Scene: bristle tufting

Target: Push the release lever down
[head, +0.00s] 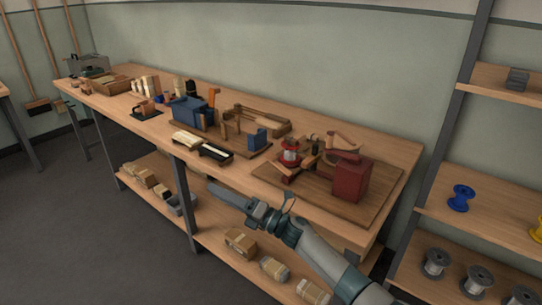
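An upright orange lever (213,97) stands at the right end of a blue machine (187,112) on the workbench; I cannot tell for sure that it is the release lever. My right gripper (262,212) is in front of the bench's front edge, low and well to the right of the orange lever, touching nothing that I can make out. Its fingers are small and dark, so their opening does not show. My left gripper is out of view.
The long bench (110,103) also bears a red machine (350,177) on a wooden board, a dark tray (215,154) and wooden fixtures. Parcels (240,242) lie on its lower shelf. A rack (438,213) with spools stands at right. The floor at left is clear.

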